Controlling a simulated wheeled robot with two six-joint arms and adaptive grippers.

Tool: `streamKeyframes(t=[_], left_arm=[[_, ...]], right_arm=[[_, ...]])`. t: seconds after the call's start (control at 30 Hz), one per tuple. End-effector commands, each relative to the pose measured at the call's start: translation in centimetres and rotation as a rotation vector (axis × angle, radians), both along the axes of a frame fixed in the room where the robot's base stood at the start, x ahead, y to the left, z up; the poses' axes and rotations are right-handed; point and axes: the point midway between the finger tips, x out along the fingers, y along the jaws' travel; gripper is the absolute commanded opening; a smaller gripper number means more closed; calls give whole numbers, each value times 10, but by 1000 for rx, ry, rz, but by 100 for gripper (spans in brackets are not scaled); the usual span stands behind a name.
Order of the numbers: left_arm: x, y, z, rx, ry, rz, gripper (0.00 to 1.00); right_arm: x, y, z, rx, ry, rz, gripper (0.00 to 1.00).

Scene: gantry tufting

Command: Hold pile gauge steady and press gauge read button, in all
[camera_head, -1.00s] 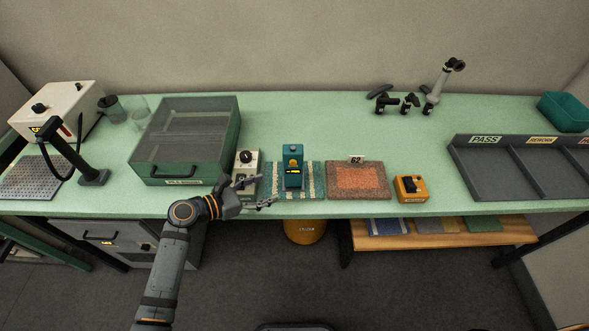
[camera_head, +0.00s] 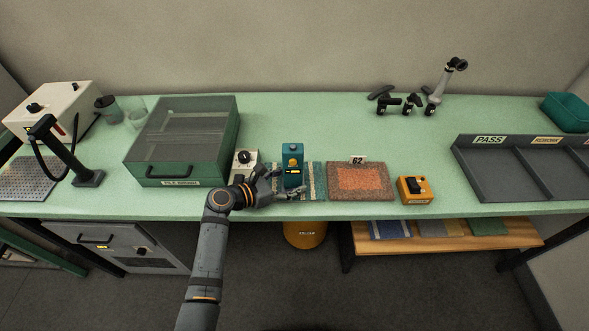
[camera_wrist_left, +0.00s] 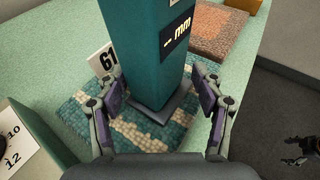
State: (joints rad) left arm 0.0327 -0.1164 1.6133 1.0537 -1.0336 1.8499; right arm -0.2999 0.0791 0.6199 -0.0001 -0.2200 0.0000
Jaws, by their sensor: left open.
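The teal pile gauge (camera_head: 292,166) stands upright on a teal and cream striped tuft sample (camera_head: 313,182). In the left wrist view, a dark gripper, apparently my right one (camera_wrist_left: 297,150), shows at the lower right edge. Its jaws are too small to judge.
A dial box (camera_head: 245,158) and a green lidded case (camera_head: 183,178) stand left of the gauge. A red-brown sample (camera_head: 336,191) tagged 62 and an orange switch box (camera_head: 415,196) are to the right. A grey sorting tray (camera_head: 483,185) is farther right.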

Motion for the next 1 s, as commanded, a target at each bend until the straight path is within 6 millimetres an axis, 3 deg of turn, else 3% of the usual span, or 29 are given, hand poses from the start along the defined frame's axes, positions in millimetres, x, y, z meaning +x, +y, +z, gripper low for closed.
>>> streamKeyframes(t=[0.07,0.4,0.57,1.0], left_arm=[[0,0,0,0,0,0,67],[0,0,0,-1,1,0,24],[0,0,0,0,1,0,20],[-1,0,-1,0,2,-1,20]], right_arm=[[0,-1,0,-1,0,0,74],[0,-1,0,-2,0,1,74],[0,-1,0,-1,0,1,74],[0,-1,0,-1,0,1,17]])
